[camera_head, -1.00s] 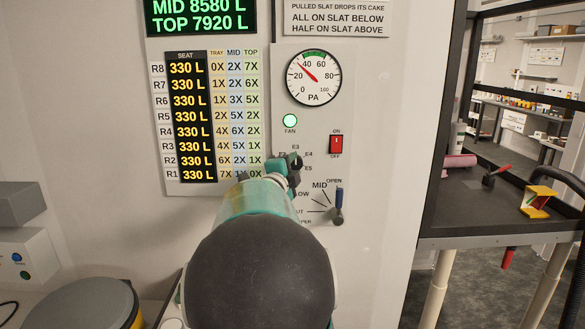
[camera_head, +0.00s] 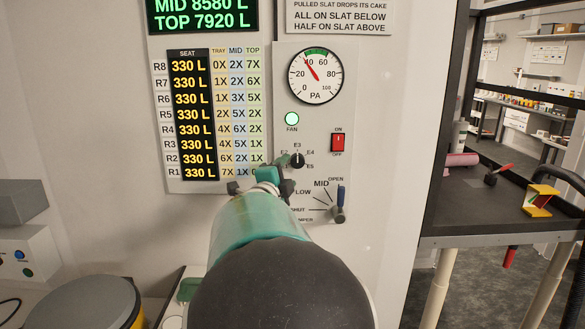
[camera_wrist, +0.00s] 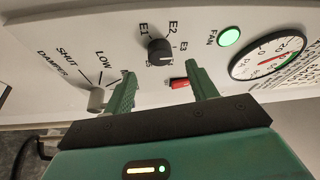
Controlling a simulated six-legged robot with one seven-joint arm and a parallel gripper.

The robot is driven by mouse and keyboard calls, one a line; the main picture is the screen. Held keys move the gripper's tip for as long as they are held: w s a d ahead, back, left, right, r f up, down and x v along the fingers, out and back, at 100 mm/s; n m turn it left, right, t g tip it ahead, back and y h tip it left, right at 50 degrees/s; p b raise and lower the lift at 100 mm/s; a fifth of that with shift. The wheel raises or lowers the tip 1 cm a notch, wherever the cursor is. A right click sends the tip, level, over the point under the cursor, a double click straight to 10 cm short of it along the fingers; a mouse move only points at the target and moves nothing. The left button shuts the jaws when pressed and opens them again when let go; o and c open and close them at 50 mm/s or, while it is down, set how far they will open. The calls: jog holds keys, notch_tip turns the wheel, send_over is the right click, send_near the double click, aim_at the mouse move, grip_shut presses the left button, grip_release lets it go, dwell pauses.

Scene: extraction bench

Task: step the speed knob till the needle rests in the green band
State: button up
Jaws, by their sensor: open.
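The speed knob (camera_head: 297,160) is a black round knob with a light pointer mark, set among E labels on the panel; the pointer looks turned up towards E3. It also shows in the wrist view (camera_wrist: 159,50). The pressure gauge (camera_head: 315,76) has a green band at its top, from about 40 to 60. Its red needle (camera_head: 312,72) points up-left near 40, by the band's left end; I cannot tell if it is inside. My gripper (camera_head: 265,177) is open and empty, below and left of the knob. In the wrist view its fingers (camera_wrist: 160,72) stand apart, short of the knob.
The damper lever (camera_head: 339,205) sits below right of the knob, and the red power switch (camera_head: 338,143) above right. A lit green fan lamp (camera_head: 292,118) is under the gauge. A number board (camera_head: 195,120) is at left. A dark bench (camera_head: 480,205) stands at right.

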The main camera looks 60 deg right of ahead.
jog(key=a, duration=0.8)
jog(key=shift+s+f, duration=0.3)
jog(key=shift+s, duration=0.1)
jog(key=shift+w, duration=0.1)
jog(key=w+a+n+t+y, duration=0.5)
jog(key=w+a+n+t, duration=0.4)
jog(key=w+a, duration=0.1)
jog(key=w+a+f+n+t+y, duration=0.2)
jog(key=a+n+y, duration=0.25)
jog(key=a, duration=0.35)
jog(key=w+a+f+n+t+y, duration=0.1)
jog(key=w+a+f+n+y, duration=0.2)
jog(key=a+n, duration=0.4)
jog(key=s+a+f+n+g+y, duration=0.2)
jog(key=s+a+n+y, duration=0.1)
jog(key=a, duration=0.4)
jog(key=s+a+f+n+g+y, duration=0.1)
jog(key=s+a+f+n+y, duration=0.2)
jog(key=a, duration=0.4)
jog(key=s+a+f+n+g, duration=0.4)
jog(key=s+f+n+g, duration=0.1)
jog(key=s, duration=0.4)
jog(key=shift+s+a+n, duration=0.15)
jog(key=shift+a+n, duration=0.15)
jog(key=shift+n, duration=0.45)
